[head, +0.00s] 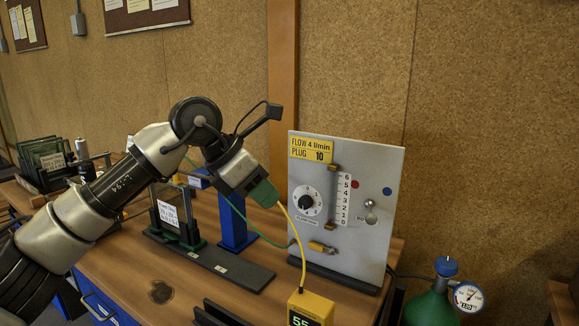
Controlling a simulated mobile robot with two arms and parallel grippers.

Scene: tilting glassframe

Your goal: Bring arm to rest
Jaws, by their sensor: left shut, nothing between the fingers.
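My left arm comes in from the left and reaches over the bench. My left gripper (263,192) hangs at its end, pointing down and to the right, shut and empty, just left of the grey panel. Its fingertips are small and dark green here. Behind and below the arm, a glass frame (172,212) with a white label stands on a dark base, partly hidden by the arm. My right gripper is not in view.
The grey panel (380,235) with dial and scale stands upright on the wooden bench (130,285). A blue post (232,222) stands near the frame. A yellow meter (311,308) with a yellow cable is in front. A green gas bottle (430,308) with a gauge is at right.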

